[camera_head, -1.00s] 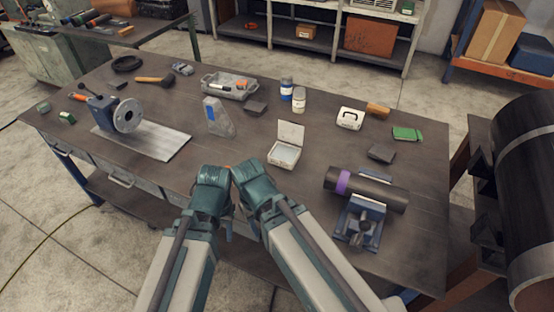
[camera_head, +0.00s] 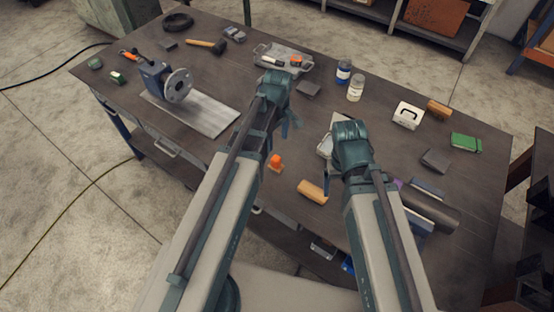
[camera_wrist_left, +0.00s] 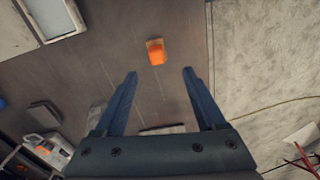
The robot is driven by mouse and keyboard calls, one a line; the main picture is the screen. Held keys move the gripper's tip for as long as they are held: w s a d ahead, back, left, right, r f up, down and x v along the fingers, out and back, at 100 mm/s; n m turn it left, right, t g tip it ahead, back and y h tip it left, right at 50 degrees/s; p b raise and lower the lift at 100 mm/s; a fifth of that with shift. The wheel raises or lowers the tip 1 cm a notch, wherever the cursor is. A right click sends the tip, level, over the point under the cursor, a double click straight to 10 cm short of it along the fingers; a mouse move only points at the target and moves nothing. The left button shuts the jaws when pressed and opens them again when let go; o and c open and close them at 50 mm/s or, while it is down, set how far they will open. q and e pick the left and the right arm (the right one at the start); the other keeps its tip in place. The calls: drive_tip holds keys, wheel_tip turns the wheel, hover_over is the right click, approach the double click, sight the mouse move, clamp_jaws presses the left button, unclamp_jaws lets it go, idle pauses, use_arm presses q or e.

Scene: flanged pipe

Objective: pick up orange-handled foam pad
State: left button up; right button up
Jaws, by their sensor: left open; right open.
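The foam pad with an orange handle (camera_head: 275,162) stands on the table near its front edge, between my two arms. In the left wrist view the orange handle (camera_wrist_left: 156,54) sits on a small tan base, beyond the fingertips and roughly centred between them. My left gripper (camera_head: 284,126) is open and empty above the table, behind the pad in the head view. Its two blue fingers (camera_wrist_left: 159,75) are spread apart in the wrist view. My right gripper (camera_head: 350,150) is open, to the right of the pad; its fingers are mostly hidden.
A tan block (camera_head: 312,191) lies at the front edge. The white case (camera_head: 325,146) is partly behind my right gripper. A grey tray (camera_head: 270,52), two bottles and a dark pipe (camera_head: 435,212) stand around. The table's edge is close to the pad.

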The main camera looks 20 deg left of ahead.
sight(276, 158)
use_arm(q)
drive_tip(key=shift+n, duration=0.8)
drive_tip(key=f+b, duration=0.2)
drive_tip(key=b, duration=0.1)
drive_tip(key=a+f+b, duration=0.1)
drive_tip(key=f+b, duration=0.1)
drive_tip(key=f, duration=0.1)
drive_tip(key=w+f+b, duration=0.1)
drive_tip(key=f+b, duration=0.2)
drive_tip(key=shift+a+f+b, duration=0.1)
drive_tip(key=shift+a+b, duration=0.05)
drive_tip(key=shift+b, duration=0.15)
use_arm(e)
wheel_tip(276, 158, down, 8)
drive_tip(key=shift+f, duration=0.1)
use_arm(q)
drive_tip(key=f+b, duration=0.5)
drive_tip(key=shift+w+d+f, duration=0.1)
drive_tip(key=shift+d, duration=0.15)
use_arm(e)
wheel_tip(276, 158, down, 5)
drive_tip(key=shift+f, duration=0.1)
use_arm(q)
clamp_jaws()
